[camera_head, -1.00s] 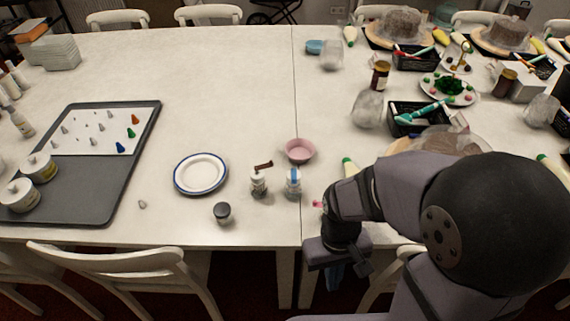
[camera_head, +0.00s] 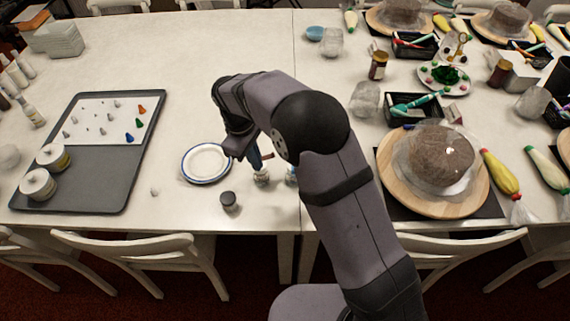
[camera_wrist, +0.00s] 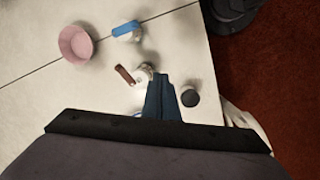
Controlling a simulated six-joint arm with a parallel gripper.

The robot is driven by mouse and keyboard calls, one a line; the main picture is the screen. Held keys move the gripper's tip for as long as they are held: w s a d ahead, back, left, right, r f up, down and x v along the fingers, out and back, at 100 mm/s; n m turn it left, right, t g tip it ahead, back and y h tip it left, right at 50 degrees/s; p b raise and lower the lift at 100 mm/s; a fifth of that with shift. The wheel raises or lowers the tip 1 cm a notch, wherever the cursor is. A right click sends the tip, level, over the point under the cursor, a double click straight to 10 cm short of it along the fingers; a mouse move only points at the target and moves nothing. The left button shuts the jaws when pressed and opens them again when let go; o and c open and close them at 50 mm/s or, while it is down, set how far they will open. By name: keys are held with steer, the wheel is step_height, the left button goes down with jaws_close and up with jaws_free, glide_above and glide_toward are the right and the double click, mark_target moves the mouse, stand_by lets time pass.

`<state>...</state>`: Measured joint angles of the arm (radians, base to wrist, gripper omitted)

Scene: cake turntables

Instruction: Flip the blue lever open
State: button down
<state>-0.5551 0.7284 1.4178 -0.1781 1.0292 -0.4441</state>
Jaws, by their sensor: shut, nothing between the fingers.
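The blue lever (camera_wrist: 126,29) lies across the top of a small white-and-clear bottle in the wrist view. In the head view, only part of that blue-topped bottle (camera_head: 290,174) shows beside my arm. A second small bottle (camera_head: 262,178) has a brown lever (camera_wrist: 124,75), which sticks out to the upper left in the wrist view. My gripper (camera_wrist: 161,78) is shut and empty, its blue fingers pointing down. Its tips are close to the brown-lever bottle; I cannot tell whether they touch it. The blue lever is apart from the fingers.
A dark-lidded jar (camera_head: 229,201) stands near the table's front edge. A blue-rimmed plate (camera_head: 207,177) lies left of the bottles. A pink bowl (camera_wrist: 76,43) is near the blue-topped bottle. A grey tray (camera_head: 100,185) is at left, and a cake board (camera_head: 395,178) at right.

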steer(key=r+n, duration=0.1)
steer(key=n, duration=0.1)
steer(key=d+r+n, duration=0.1)
steer(key=r+n, duration=0.1)
steer(key=w+r+n+h, duration=0.1)
steer(key=n, duration=0.2)
steer(key=shift+d+r, duration=0.3)
steer(key=shift+r, duration=0.1)
steer(key=d+f+p, duration=0.5)
steer(key=d+f, duration=0.1)
steer(key=f, duration=0.3)
steer(key=shift+w+d+f, duration=0.2)
steer(key=shift+w+f, duration=0.2)
steer(key=shift+w, duration=0.05)
